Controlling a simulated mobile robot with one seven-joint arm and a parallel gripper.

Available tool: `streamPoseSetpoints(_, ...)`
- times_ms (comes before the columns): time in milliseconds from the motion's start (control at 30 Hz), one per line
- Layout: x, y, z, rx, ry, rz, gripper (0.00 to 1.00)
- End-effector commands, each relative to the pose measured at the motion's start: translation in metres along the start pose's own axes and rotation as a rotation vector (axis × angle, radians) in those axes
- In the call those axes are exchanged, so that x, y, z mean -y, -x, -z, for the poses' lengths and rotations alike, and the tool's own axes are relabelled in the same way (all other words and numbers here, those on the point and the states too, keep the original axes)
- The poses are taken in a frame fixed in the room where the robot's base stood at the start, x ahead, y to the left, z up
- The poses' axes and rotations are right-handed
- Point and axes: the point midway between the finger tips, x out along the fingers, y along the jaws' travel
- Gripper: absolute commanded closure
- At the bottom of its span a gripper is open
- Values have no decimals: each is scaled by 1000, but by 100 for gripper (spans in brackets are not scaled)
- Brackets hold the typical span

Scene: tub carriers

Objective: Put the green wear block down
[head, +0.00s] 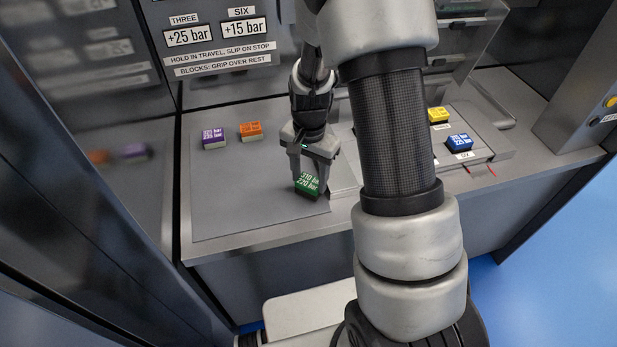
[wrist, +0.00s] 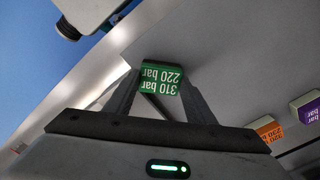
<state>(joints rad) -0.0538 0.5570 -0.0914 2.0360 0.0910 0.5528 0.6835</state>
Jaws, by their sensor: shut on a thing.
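The green wear block (head: 309,184), marked 310 bar and 220 bar, is between the fingers of my gripper (head: 314,172) over the front part of the grey mat. My gripper is shut on it. In the wrist view the green block (wrist: 161,79) sits between the two fingertips of my gripper (wrist: 160,88), with its label facing the camera. I cannot tell whether the underside of the block touches the mat.
A purple block (head: 213,138) and an orange block (head: 251,130) stand on the grey mat (head: 232,205) at the back left. A yellow block (head: 438,116) and a blue block (head: 459,143) sit on a fixture at right. The mat's left front is clear.

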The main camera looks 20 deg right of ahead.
Motion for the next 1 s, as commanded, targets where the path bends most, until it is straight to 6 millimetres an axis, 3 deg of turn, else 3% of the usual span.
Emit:
streamPoseSetpoints(400, 0, -10, 0, 0, 0, 1, 75)
streamPoseSetpoints(433, 0, -8, 0, 0, 0, 1, 45)
streamPoseSetpoints(467, 0, -8, 0, 0, 0, 1, 43)
streamPoseSetpoints(767, 0, -6, 0, 0, 0, 1, 43)
streamPoseSetpoints(867, 1, 2, 0, -2, 0, 2, 43)
streamPoseSetpoints(1000, 2, 27, 1, -4, 0, 5, 43)
